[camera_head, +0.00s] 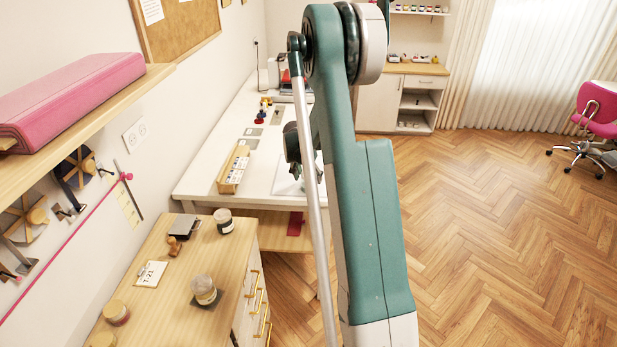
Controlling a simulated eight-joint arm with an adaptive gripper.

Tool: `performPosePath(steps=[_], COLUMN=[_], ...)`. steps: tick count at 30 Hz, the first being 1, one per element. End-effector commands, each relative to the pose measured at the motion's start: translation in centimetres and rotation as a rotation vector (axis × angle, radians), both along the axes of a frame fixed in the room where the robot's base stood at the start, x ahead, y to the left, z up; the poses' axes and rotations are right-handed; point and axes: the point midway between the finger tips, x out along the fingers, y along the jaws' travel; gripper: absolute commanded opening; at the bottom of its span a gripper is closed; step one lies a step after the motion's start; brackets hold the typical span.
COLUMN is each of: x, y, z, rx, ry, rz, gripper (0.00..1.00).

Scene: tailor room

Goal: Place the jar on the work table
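Several jars stand on the wooden drawer cabinet at the lower left; I cannot tell which one the task means. One jar (223,221) with a dark band is near the cabinet's back edge. A clear jar with a pale lid (204,290) stands on a dark square. Another jar with a wooden-looking lid (116,312) is at the front left. The white work table (210,172) stands behind the cabinet along the wall. My gripper (297,160) shows as dark parts over the work table, mostly hidden behind my arm. Whether it is open or holds anything cannot be seen.
A wooden tray of small items (234,168) and spools (262,110) are on the work table; a pale sheet lies partly behind my arm. A card (151,274) and a dark flat item (184,226) lie on the cabinet. A shelf with pink fabric (75,90) juts out at left.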

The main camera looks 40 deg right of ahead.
Motion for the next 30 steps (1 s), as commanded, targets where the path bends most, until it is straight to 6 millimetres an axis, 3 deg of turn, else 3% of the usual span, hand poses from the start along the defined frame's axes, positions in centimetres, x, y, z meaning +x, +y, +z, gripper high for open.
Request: performPosePath(steps=[14,30], x=[-0.1,-1.0], y=[0.2,2.4], z=[0.8,6.6], rx=[0.0,0.0], ry=[0.0,0.0], rz=[0.0,0.0], gripper=[0.57,0.57])
